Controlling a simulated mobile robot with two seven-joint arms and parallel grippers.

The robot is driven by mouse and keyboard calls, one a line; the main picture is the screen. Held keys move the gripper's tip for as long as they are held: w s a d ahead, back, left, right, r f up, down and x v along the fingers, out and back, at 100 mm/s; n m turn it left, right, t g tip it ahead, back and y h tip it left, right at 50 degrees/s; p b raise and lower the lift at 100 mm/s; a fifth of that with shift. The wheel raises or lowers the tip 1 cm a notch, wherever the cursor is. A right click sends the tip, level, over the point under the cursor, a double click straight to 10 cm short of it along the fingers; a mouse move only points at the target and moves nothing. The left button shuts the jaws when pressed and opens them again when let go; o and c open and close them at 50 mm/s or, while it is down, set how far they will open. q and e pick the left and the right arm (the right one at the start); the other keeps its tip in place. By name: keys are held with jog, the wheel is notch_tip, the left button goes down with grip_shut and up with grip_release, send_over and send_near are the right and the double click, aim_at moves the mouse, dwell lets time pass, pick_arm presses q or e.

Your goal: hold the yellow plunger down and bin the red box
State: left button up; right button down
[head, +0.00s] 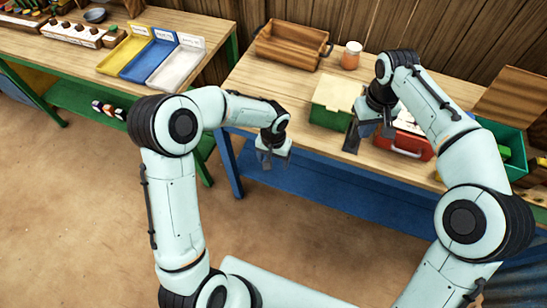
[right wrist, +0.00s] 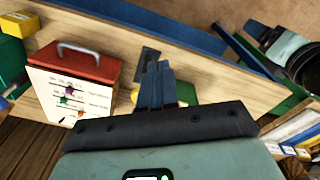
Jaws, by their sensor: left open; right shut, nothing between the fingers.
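The red box (head: 402,146) lies on the right-hand table with its handle toward me. Its red end (right wrist: 85,62) and white labelled side (right wrist: 68,95) show in the right wrist view. My right gripper (head: 370,127) is shut and empty, just left of the red box; its fingertips (right wrist: 158,68) show in the wrist view. A small yellow patch (right wrist: 135,96) beside those fingers may be the yellow plunger; it is mostly hidden. A green bin (head: 507,158) stands right of the red box. My left gripper (head: 273,157) is open and empty, off the table's front left corner.
A green box with a cream lid (head: 338,92) stands left of my right gripper. A brown tray (head: 288,47) and a jar (head: 351,56) are behind. Another table with coloured trays (head: 150,62) is at left.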

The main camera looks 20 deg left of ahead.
notch_tip(320, 180, up, 8)
dwell(1.0)
